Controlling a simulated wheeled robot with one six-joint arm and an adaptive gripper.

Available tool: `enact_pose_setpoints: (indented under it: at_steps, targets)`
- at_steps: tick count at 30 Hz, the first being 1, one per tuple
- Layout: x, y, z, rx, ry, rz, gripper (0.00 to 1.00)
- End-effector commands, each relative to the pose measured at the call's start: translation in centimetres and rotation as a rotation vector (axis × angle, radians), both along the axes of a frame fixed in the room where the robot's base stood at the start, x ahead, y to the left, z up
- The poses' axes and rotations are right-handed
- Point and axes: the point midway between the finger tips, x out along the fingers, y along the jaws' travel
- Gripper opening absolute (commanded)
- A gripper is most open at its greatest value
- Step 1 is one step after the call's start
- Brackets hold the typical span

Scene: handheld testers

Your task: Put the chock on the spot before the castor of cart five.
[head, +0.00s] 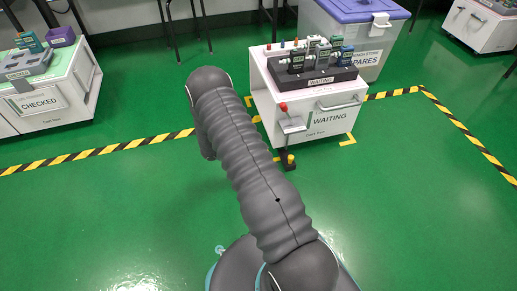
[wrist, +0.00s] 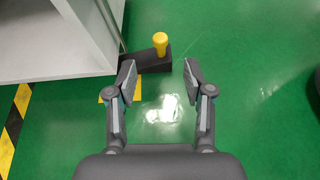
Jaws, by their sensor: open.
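The chock is a dark block with a yellow knob (wrist: 160,42). It lies on the green floor by the near corner of the white cart marked WAITING (head: 328,118); in the head view its yellow knob (head: 291,159) shows below that corner. My gripper (wrist: 159,76) is open and empty, its fingertips just short of the chock, with the knob roughly centred between them. In the head view my arm hides the gripper. A yellow floor mark (wrist: 106,94) shows beside the chock. The cart's small number label is too blurred to read, and no castor is clearly visible.
The WAITING cart carries a dark rack (head: 318,78) of testers. A purple-lidded SPARES bin (head: 345,38) stands behind it. A CHECKED cart (head: 45,103) stands at the left. Striped tape (head: 95,152) crosses the floor. The near floor is clear.

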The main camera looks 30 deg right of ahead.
Motion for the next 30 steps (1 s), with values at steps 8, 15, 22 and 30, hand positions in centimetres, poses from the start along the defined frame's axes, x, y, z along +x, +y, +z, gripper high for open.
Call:
enact_pose_setpoints:
  at_steps: [8,15,22,30]
  targets:
    - [0.2,1.8,10.4,0.082,-0.209,-0.158,0.52]
    - [-1.5,4.0,18.8,0.179,-0.403,-0.302,0.52]
    - [-4.3,6.4,25.9,0.290,-0.587,-0.432,0.52]
    - [-8.7,9.6,32.7,0.439,-0.797,-0.575,0.52]
